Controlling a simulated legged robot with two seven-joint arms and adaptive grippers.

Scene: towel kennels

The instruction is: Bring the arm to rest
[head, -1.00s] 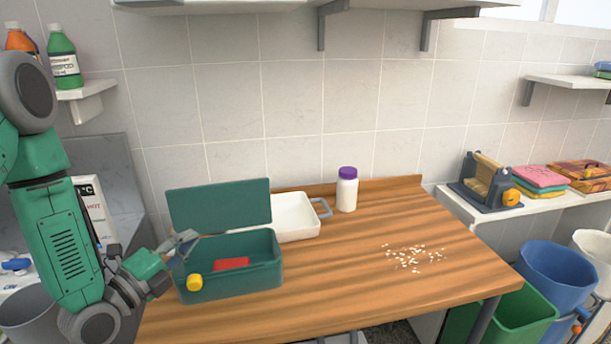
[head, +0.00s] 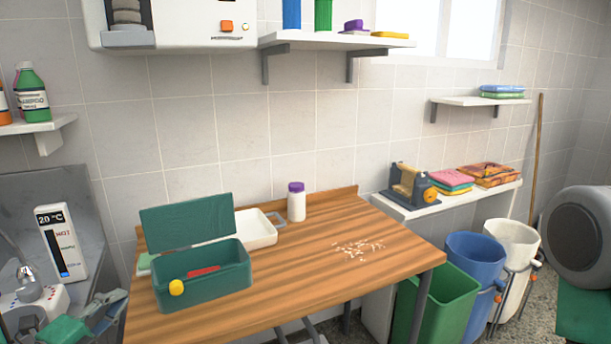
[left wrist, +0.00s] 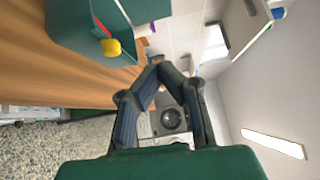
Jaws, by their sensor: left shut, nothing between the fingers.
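My left gripper (head: 112,302) is low at the left of the head view, left of the wooden table and apart from the green box. In the left wrist view its fingers (left wrist: 160,72) meet at the tips with nothing between them. The green box (head: 215,286) stands on the table with its lid (head: 188,222) raised. A red item (head: 203,271) lies inside, and a yellow knob (head: 176,288) is on its front. The box also shows at the upper left of the left wrist view (left wrist: 72,30). My right gripper is out of view.
The wooden table (head: 310,265) also holds a white tray (head: 262,232), a purple-capped bottle (head: 296,205) and scattered white pellets (head: 358,248). A green bin (head: 440,305), blue bin (head: 475,258) and white bin (head: 510,245) stand right of it. A thermometer panel (head: 62,243) stands at left.

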